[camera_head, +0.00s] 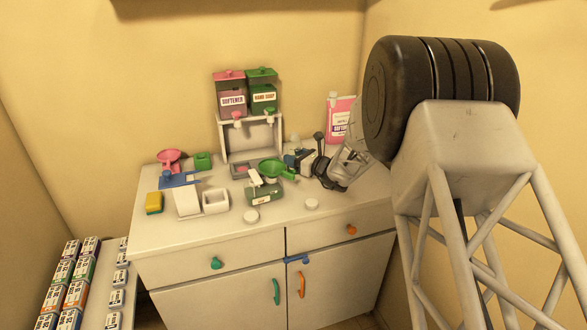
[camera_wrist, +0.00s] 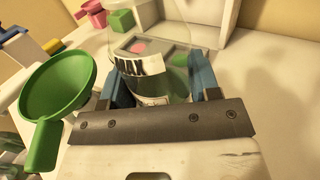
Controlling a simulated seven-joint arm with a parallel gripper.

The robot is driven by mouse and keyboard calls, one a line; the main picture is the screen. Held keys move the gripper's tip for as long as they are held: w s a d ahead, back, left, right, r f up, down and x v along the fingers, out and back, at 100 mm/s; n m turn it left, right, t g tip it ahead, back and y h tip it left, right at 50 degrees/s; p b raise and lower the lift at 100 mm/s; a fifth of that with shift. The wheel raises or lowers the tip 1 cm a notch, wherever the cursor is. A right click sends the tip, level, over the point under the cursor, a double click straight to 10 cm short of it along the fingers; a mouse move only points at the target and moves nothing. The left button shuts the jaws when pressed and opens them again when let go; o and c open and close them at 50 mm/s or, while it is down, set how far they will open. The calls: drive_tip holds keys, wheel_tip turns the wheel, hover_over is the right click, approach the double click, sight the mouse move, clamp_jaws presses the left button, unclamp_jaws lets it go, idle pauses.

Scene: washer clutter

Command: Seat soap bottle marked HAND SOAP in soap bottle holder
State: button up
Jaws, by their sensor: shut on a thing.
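My gripper (camera_wrist: 150,80), with blue fingers, is shut on a clear, greenish bottle (camera_wrist: 153,88). Its label has bold dark letters that I cannot read fully, so its HAND SOAP marking is unconfirmed. In the head view, my gripper (camera_head: 292,159) is low over the counter's right side, right of the dispenser stand. A green labelled bottle (camera_head: 264,196) with a white top stands or lies at front centre, apart from my gripper. A white two-part holder (camera_head: 215,202) stands to its left; I cannot tell whether it is the soap bottle holder.
A green funnel (camera_head: 275,168) is close beside my gripper, left in the wrist view (camera_wrist: 57,92). The dispenser stand (camera_head: 224,140) is behind, with SOFTENER and HAND SOAP tanks. A pink bottle (camera_head: 340,112) is at the back right. A yellow sponge (camera_head: 153,203) is at left.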

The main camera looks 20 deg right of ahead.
drive_tip(key=shift+f, duration=0.3)
drive_tip(key=shift+f, duration=1.9)
drive_tip(key=shift+f, duration=0.15)
drive_tip(key=o, duration=1.1)
drive_tip(key=shift+c, duration=0.2)
drive_tip(key=shift+s+d, duration=0.1)
drive_tip(key=shift+s, duration=0.05)
drive_tip(key=v, duration=1.1)
drive_tip(key=shift+s+d, duration=0.2)
drive_tip(key=shift+s, duration=0.05)
